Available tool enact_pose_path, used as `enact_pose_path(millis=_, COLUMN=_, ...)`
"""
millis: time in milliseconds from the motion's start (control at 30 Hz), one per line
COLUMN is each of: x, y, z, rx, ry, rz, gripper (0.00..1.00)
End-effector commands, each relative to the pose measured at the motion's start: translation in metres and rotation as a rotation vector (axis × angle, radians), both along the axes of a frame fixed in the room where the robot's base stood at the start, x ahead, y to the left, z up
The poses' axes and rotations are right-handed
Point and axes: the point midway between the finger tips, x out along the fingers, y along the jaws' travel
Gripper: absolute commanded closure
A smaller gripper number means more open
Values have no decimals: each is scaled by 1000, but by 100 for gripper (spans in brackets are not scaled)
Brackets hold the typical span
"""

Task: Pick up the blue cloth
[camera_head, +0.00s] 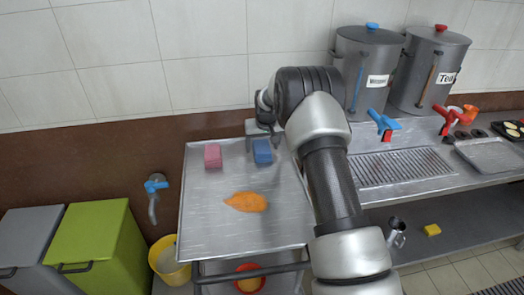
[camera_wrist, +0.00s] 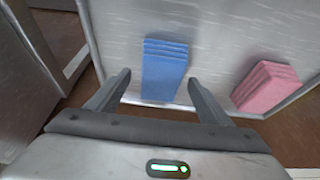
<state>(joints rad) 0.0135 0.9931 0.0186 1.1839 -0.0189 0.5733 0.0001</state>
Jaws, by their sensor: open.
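A folded blue cloth (camera_head: 262,152) lies on the metal tray top (camera_head: 205,228) of a cart, near its back edge. In the wrist view the blue cloth (camera_wrist: 165,70) lies ahead of and between the two fingers. My gripper (camera_head: 262,133) is open and empty, just behind and above the cloth in the head view. In the wrist view my gripper (camera_wrist: 157,85) has its fingers spread wider than the cloth. I cannot tell whether a finger touches it.
A folded pink cloth (camera_head: 213,156) lies left of the blue one, and an orange cloth (camera_head: 246,202) lies nearer the front. Two large stockpots (camera_head: 368,70) stand on the counter at right. A wall tap (camera_head: 155,185) and green bin (camera_head: 98,242) are at left.

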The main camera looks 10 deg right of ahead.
Motion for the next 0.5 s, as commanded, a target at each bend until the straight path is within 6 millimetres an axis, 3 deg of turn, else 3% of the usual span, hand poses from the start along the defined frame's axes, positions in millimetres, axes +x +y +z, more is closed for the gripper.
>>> enact_pose_path(millis=133, x=5, y=1, z=-11, rx=0, ry=-1, rz=1, gripper=27)
enact_pose_path(millis=500, x=6, y=1, z=-13, rx=0, ry=-1, rz=1, gripper=27)
